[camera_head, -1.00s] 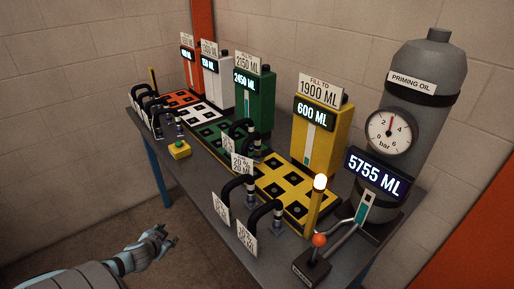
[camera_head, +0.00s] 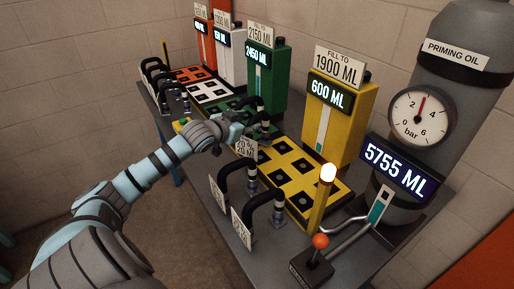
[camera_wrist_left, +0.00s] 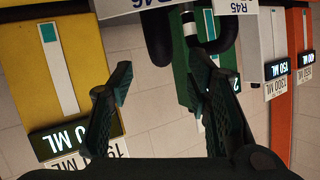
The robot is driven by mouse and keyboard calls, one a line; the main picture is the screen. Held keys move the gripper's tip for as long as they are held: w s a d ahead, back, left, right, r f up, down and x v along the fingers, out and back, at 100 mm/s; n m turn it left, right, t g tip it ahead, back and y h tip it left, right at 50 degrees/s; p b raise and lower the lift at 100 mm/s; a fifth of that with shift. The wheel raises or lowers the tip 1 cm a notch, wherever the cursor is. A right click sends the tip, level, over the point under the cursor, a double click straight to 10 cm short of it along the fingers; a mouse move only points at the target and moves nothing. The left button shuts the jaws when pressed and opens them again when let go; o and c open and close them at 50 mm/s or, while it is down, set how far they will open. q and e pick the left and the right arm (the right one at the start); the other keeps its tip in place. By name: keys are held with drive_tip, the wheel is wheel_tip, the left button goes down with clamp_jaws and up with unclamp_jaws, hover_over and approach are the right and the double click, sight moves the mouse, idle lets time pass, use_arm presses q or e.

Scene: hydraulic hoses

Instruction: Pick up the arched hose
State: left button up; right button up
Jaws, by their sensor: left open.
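Several black arched hoses with pale end fittings stand along the front of the bench. Two are at the near end, one (camera_head: 238,171) behind the other (camera_head: 264,201), each with a white tag. Another arched hose (camera_head: 246,102) stands by the green station. My left gripper (camera_head: 237,124) is beside this hose, partly hidden behind my wrist. In the left wrist view the open left gripper (camera_wrist_left: 160,78) has nothing between its fingers; a dark hose (camera_wrist_left: 228,32) with a banded fitting shows beyond the fingers, near a tag marked R45. My right gripper is out of view.
The bench carries yellow (camera_head: 343,105), green (camera_head: 268,75), white and orange stations with socket plates. A grey priming oil tank (camera_head: 458,90) stands at the right. A lit post (camera_head: 323,200) and a red-knobbed lever (camera_head: 319,242) are at the near edge.

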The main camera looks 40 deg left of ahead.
sight(253, 119)
use_arm(q)
drive_tip(key=x, duration=0.6)
drive_tip(key=shift+r, duration=0.1)
clamp_jaws()
drive_tip(key=shift+r, duration=0.1)
